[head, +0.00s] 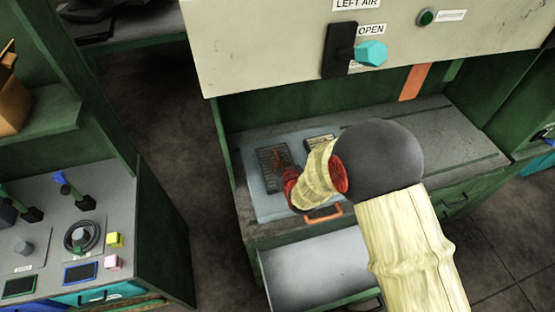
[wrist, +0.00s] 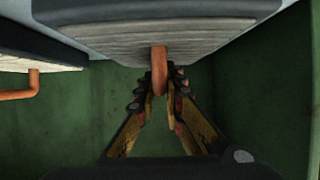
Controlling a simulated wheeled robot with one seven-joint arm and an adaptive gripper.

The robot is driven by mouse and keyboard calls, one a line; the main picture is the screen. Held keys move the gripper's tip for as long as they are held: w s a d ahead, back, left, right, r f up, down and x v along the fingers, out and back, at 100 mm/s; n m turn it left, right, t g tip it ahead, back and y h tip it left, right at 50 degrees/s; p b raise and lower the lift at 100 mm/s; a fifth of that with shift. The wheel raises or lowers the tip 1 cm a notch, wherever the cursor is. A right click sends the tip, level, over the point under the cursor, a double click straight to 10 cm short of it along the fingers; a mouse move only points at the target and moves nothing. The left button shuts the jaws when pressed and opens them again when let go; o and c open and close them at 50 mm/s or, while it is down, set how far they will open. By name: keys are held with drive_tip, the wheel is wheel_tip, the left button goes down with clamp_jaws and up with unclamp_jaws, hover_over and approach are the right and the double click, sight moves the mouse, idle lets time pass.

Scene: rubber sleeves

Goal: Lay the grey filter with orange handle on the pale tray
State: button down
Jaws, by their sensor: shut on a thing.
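In the wrist view my gripper (wrist: 160,88) is shut on the orange handle (wrist: 158,68) of a grey ribbed filter (wrist: 150,35), close in front of the fingers. In the head view my gripper (head: 291,188) shows only as a red part, mostly hidden by my pale-sleeved arm. A dark grey filter with an orange part (head: 271,162) is over the pale tray (head: 256,200) on the bench, just beyond the gripper. I cannot tell whether it touches the tray.
A second grey piece with an orange handle (wrist: 20,95) is at left in the wrist view. A small pale slatted piece (head: 320,141) is behind my forearm. An open drawer (head: 310,272) is below the bench. A panel with a cyan knob (head: 371,53) overhangs. The bench right is clear.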

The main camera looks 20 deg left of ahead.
drive_tip(key=shift+r, duration=0.15)
drive_tip(key=c, duration=2.4)
unclamp_jaws()
drive_tip(key=shift+f, duration=0.25)
drive_tip(key=o, duration=0.5)
drive_tip(key=shift+r, duration=0.1)
drive_tip(key=shift+r, duration=0.1)
drive_tip(key=shift+s+d+r, duration=0.1)
drive_tip(key=shift+s+r, duration=0.05)
drive_tip(key=shift+s, duration=0.05)
drive_tip(key=p+v, duration=0.1)
drive_tip(key=v, duration=1)
drive_tip(key=shift+s+d+p, duration=0.15)
drive_tip(key=shift+s+p, duration=0.05)
drive_tip(key=shift+p, duration=0.1)
